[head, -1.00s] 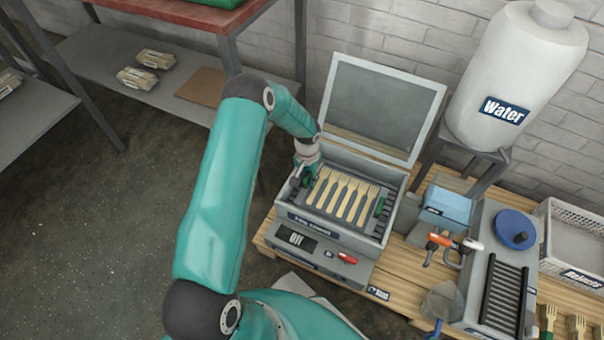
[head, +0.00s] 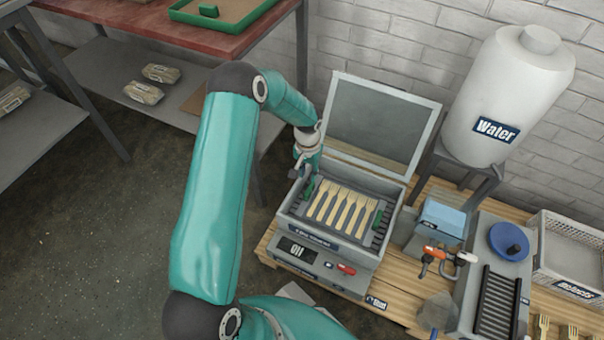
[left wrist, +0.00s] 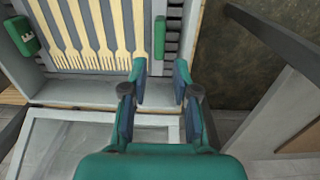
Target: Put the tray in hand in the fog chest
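The tray (head: 363,222) is dark grey, carries several pale wooden forks (head: 342,208) and has a green handle at each end. It lies inside the fog chest (head: 345,250), a grey box whose glass lid (head: 376,125) stands open at the back. My left gripper (head: 302,180) is above the chest's left end, close to the tray's left handle. In the left wrist view its fingers (left wrist: 161,75) are apart with nothing between them, clear of the green handle (left wrist: 160,36). Whether the tray sits fully flat is hard to tell. My right gripper is out of view.
A white water tank (head: 520,90) stands behind right. A red table (head: 130,32) stands back left.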

